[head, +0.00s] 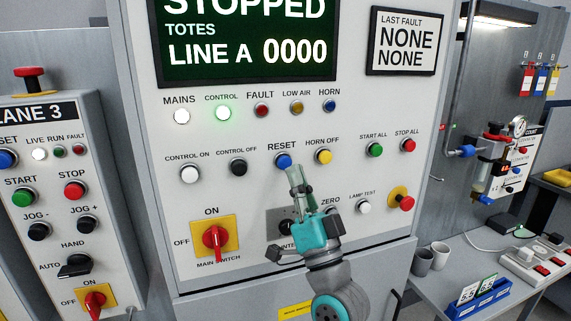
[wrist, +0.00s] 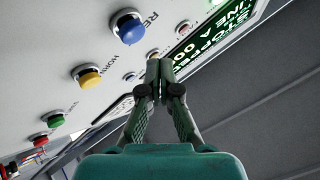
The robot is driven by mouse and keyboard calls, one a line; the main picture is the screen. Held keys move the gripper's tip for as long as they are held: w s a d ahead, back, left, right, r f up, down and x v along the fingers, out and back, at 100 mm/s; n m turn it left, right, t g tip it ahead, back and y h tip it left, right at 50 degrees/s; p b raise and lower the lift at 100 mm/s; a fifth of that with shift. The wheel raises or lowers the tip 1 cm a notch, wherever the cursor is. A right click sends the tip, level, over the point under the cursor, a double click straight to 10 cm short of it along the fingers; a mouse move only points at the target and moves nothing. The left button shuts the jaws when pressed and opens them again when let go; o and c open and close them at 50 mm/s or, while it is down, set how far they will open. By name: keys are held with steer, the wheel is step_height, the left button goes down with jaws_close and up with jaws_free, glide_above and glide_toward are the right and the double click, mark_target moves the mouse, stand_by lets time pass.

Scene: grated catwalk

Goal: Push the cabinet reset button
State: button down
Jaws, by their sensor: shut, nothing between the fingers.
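The cabinet reset button (head: 283,161) is round and blue, under the label RESET on the light grey cabinet panel (head: 140,120). In the wrist view, the blue button (wrist: 128,30) is at the upper left, its label partly cut off. My gripper (head: 294,170) is shut and empty, its fingertips just below and right of the button in the head view. In the wrist view, my gripper's fingertips (wrist: 160,68) appear to the right of and below the button, with a gap in the picture. The button looks uncovered.
A yellow HORN OFF button (head: 324,157) is right of reset; a black CONTROL OFF button (head: 238,167) is left. The LANE 3 box (head: 60,150) has its own blue button (head: 6,159).

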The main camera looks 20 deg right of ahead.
steer(key=s, duration=0.3)
stand_by(0.9)
steer(key=s+f+n+g+h, duration=0.15)
steer(key=s+f, duration=0.35)
steer(key=f, duration=0.5)
steer(key=s+f+g+h, duration=0.1)
steer(key=s+f+g, duration=0.3)
steer(key=f, duration=0.6)
steer(key=s+f+g+h, duration=0.1)
steer(key=s+f, duration=0.4)
steer(key=f, duration=0.4)
steer(key=s+f+n+g, duration=0.1)
steer(key=s+f, duration=0.3)
steer(key=s, duration=0.5)
steer(key=s+f+n+g, duration=0.2)
steer(key=s+f, duration=0.2)
steer(key=s, duration=0.5)
steer(key=s+f+n+g, duration=0.1)
steer(key=s+f+g, duration=0.1)
steer(key=s, duration=0.7)
steer(key=shift+f+n+g+y, duration=0.35)
steer(key=shift+f, duration=0.55)
